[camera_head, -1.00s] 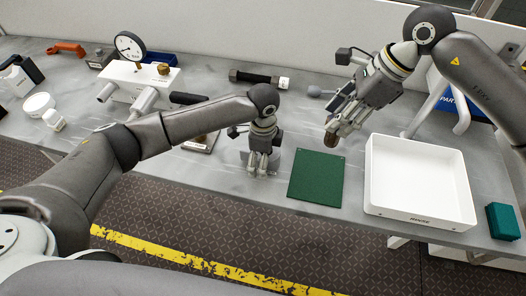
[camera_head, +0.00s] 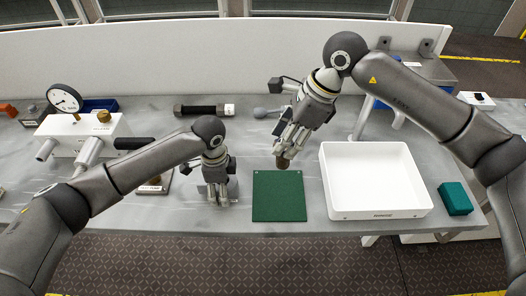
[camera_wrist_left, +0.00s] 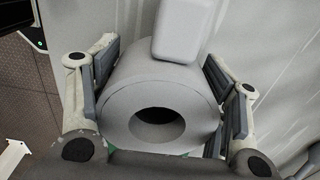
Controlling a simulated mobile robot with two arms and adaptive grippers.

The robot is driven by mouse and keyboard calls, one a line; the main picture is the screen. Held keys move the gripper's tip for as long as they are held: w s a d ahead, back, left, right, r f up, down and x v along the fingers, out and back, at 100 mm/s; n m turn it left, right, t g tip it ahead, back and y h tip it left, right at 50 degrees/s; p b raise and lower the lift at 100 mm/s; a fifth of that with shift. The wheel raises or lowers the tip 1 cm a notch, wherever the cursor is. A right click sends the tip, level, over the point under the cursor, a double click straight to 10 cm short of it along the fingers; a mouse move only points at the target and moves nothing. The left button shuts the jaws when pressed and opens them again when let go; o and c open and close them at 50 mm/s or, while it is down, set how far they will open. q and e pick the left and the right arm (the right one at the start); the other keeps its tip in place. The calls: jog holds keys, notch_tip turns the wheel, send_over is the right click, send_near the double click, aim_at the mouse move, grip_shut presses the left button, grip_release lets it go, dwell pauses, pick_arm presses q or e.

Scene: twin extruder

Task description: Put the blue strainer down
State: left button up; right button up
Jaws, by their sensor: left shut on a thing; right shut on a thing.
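I cannot make out a blue strainer in either view. My left gripper (camera_head: 217,198) is low at the front of the bench, left of a green mat (camera_head: 279,196). It is shut on a grey cylindrical part; the left wrist view shows this grey part (camera_wrist_left: 120,108) between the fingers, with a round dark bore facing the camera and a blocky piece on top. My right gripper (camera_head: 287,150) points down above the far edge of the green mat. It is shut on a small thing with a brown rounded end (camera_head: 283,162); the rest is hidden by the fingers.
A white tray (camera_head: 375,213) stands right of the mat, with a teal block (camera_head: 455,198) beyond it. A white valve body with a gauge (camera_head: 64,98) stands at left, a blue bin (camera_head: 100,105) behind it. A black cylindrical tool (camera_head: 200,110) lies at the back.

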notch_tip(320, 180, down, 4)
jog(key=m+t, duration=0.1)
jog(key=m, duration=0.2)
jog(key=shift+s+a, duration=0.1)
notch_tip(320, 180, down, 10)
jog(key=shift+r, duration=0.15)
jog(key=o, duration=1)
jog(key=shift+o, duration=0.2)
jog(key=v, duration=1.2)
jog(key=shift+s, duration=0.1)
pick_arm(q)
jog(key=o, duration=1.2)
jog(key=shift+c, duration=0.2)
